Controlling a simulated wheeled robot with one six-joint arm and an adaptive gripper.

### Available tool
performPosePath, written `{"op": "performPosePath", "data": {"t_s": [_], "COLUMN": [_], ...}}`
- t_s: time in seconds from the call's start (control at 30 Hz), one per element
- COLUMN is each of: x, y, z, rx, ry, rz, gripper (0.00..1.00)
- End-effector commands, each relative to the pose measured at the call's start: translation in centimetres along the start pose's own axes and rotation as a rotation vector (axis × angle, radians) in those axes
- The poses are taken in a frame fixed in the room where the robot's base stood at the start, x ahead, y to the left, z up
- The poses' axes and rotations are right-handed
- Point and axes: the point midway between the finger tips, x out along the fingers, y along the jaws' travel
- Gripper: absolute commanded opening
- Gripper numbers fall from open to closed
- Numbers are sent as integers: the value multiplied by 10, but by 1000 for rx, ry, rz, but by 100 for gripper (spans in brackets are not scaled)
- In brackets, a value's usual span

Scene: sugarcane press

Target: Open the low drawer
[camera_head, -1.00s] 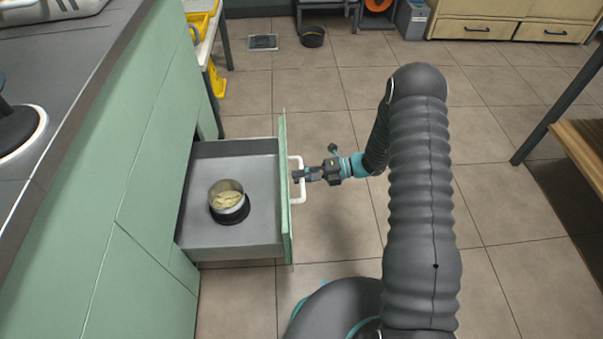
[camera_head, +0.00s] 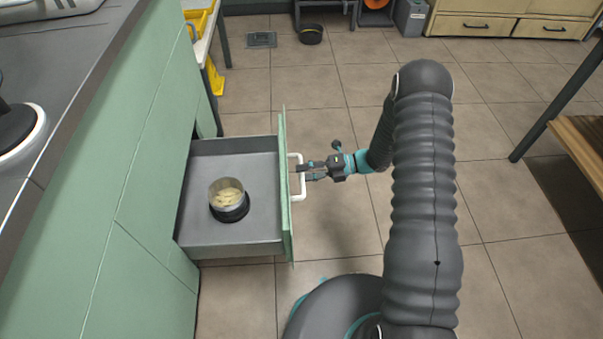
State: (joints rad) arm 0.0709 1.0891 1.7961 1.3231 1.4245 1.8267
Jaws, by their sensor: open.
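The low drawer (camera_head: 257,219) is pulled well out of the green cabinet (camera_head: 112,190). Its grey inside shows, with a metal pot (camera_head: 228,193) on a dark round base standing in it; the pot holds pale pieces. The drawer's green front has a white loop handle (camera_head: 297,193). My gripper (camera_head: 307,171) is open at the right of the handle, its fingertips close to the handle's upright bar. I cannot tell whether the fingers touch the bar. Nothing is held.
A wooden bench (camera_head: 585,140) with dark legs stands at the right. A yellow and white table (camera_head: 201,40) stands beyond the cabinet. Wooden drawers (camera_head: 510,25) and a black bowl (camera_head: 311,34) are at the back. The tiled floor right of the drawer is clear.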

Motion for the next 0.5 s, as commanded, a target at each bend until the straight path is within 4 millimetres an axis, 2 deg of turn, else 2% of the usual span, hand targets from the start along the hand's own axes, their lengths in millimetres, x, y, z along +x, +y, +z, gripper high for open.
{"op": "performPosePath", "data": {"t_s": [0.3,0.5], "x": [-63,-93], "y": [0,-1], "z": [0,0], "rx": [-1,0], "ry": [-3,-1], "rz": [-1,-1], "gripper": [41,41]}}
